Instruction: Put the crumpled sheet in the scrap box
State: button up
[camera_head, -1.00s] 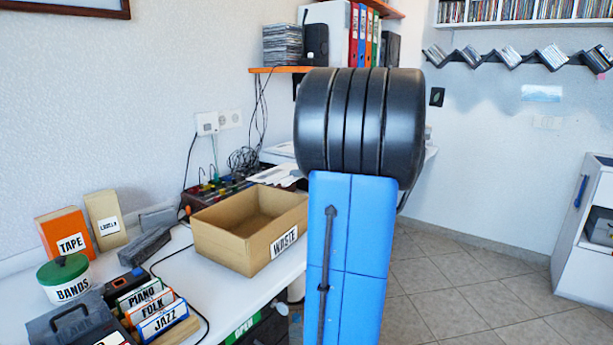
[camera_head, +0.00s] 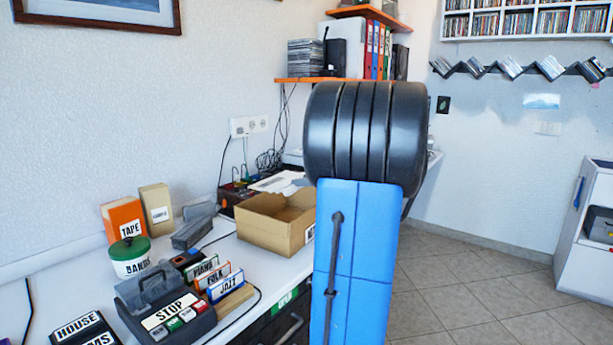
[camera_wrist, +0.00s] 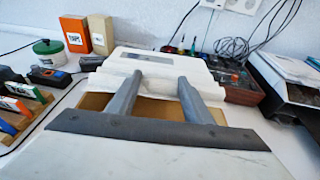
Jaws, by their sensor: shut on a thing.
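The crumpled sheet (camera_wrist: 155,62) is a white, creased piece at the fingertips of my gripper (camera_wrist: 158,80) in the wrist view. My gripper is shut on it.
On the desk (camera_head: 70,285) stand an orange TAPE box (camera_head: 124,222), a green-lidded BANDS tin (camera_head: 130,257), PIANO, FOLK and JAZZ dividers (camera_head: 218,278) and a STOP device (camera_head: 165,305). A mixer with cables (camera_wrist: 238,80) lies behind the box.

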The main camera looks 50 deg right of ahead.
jog(key=shift+f, duration=2.3)
jog(key=o, duration=1.1)
jog(key=shift+r, duration=0.1)
jog(key=shift+r, duration=4.9)
